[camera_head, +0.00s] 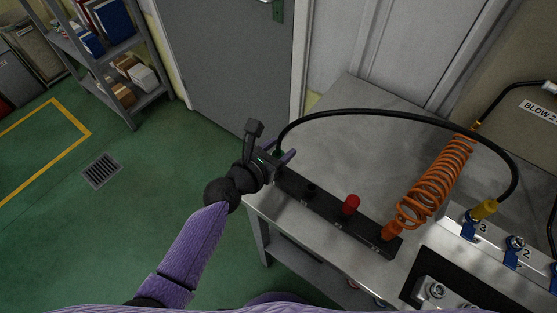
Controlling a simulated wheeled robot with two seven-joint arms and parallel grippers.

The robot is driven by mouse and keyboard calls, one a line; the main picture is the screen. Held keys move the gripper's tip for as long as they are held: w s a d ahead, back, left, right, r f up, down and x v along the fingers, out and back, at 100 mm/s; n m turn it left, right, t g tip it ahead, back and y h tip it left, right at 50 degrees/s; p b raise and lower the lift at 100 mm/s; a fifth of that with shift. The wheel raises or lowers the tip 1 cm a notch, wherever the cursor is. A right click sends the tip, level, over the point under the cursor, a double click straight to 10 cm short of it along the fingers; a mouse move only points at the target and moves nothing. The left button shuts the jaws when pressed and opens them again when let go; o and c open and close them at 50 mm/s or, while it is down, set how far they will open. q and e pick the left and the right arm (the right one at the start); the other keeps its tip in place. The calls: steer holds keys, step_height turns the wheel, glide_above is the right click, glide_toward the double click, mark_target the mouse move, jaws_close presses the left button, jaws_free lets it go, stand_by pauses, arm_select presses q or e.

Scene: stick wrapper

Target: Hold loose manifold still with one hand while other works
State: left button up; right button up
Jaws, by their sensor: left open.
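The loose manifold (333,211) is a dark bar with ports lying on the grey bench top, slanting along its near left edge. A red cap (351,205) stands on it, and a short black port (311,190) is left of that. An orange coiled hose (436,183) joins its right end. A black hose (400,116) arcs from near its left end to a yellow connector (485,209). My left gripper (284,160) is open at the manifold's left end; its fingers partly hide that end, and I cannot tell whether they touch it. My right gripper is not in view.
The bench top (360,145) is clear behind the manifold. Numbered blue-handled valves (468,229) are at the right, below a panel with a label (541,110). A grey door (230,70) and a shelf rack (100,55) stand behind; the green floor at left is open.

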arm_select(q)
steer(key=shift+s, duration=0.1)
jaws_close()
stand_by(0.3)
